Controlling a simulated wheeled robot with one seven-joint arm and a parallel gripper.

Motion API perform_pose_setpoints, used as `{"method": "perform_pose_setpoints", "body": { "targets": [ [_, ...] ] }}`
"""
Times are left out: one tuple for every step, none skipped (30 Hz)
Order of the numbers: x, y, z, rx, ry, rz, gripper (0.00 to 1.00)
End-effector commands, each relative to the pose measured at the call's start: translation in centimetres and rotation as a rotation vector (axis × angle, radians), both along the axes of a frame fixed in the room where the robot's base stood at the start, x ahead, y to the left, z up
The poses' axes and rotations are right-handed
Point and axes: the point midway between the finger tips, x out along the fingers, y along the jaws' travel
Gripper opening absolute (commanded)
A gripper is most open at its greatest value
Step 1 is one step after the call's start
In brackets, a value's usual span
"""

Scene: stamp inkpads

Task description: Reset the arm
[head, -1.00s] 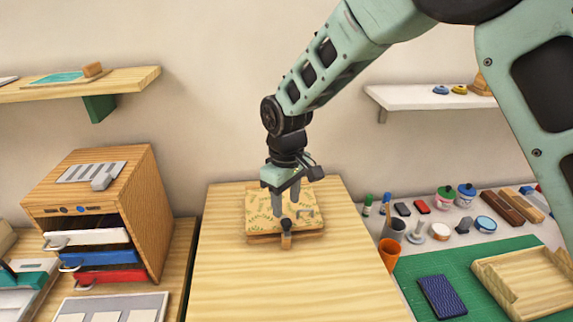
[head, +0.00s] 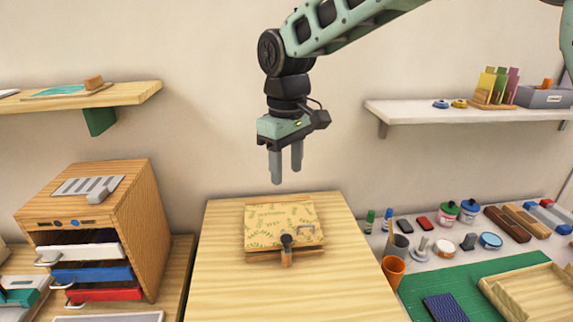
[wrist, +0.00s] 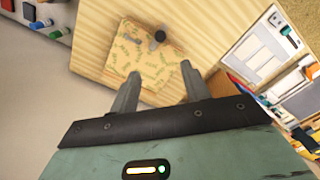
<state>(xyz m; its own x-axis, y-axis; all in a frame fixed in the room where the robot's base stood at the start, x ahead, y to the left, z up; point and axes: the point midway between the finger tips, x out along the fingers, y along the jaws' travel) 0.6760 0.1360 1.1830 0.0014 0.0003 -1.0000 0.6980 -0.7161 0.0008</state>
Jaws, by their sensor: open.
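My gripper (head: 286,166) hangs in the air above the middle table, pointing down, with its two fingers apart and nothing between them. It also shows in the wrist view (wrist: 160,95), with both fingertips spread. Below it, on the wooden table (head: 235,298), lies a flat box with a leaf-patterned top (head: 270,228). A small dark-knobbed wooden stamp or handle (head: 287,250) is at the box's front edge. In the wrist view the patterned box (wrist: 135,60) lies beyond the fingertips, clear of them.
A wooden drawer cabinet (head: 140,225) with white, blue and red drawers stands at the left. Shelves (head: 130,92) and (head: 400,112) hang on the wall at both sides. An orange cup (head: 393,270), ink bottles and pads crowd the right side, beside a green mat (head: 410,290).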

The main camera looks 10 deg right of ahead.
Motion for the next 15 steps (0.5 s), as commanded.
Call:
{"method": "perform_pose_setpoints", "body": {
  "targets": [
    [0.0, 0.0, 0.0, 0.000, 0.000, 0.000, 0.47],
    [0.0, 0.0, 0.0, 0.000, 0.000, 0.000, 0.47],
    [-0.5, 0.0, 0.0, 0.003, 0.001, 0.000, 0.47],
    [-1.0, 0.0, 0.0, 0.008, 0.003, -0.001, 0.47],
    [-1.6, 0.0, -0.1, 0.013, 0.005, -0.002, 0.47],
    [-2.9, 0.1, -0.1, 0.021, 0.010, -0.005, 0.47],
    [-4.0, 0.0, -0.2, 0.030, 0.012, -0.007, 0.47],
    [-5.2, 0.0, -0.3, 0.036, 0.016, -0.008, 0.47],
    [-7.2, -0.1, -0.5, 0.046, 0.020, -0.013, 0.47],
    [-8.8, -0.3, -0.6, 0.055, 0.023, -0.016, 0.47],
    [-10.4, -0.5, -0.8, 0.061, 0.025, -0.020, 0.47],
    [-12.5, -0.8, -1.2, 0.068, 0.026, -0.026, 0.47],
    [-14.1, -1.1, -1.5, 0.073, 0.026, -0.031, 0.47],
    [-15.8, -1.5, -1.8, 0.075, 0.027, -0.036, 0.47],
    [-17.8, -2.1, -2.3, 0.077, 0.026, -0.042, 0.47]
  ]
}}
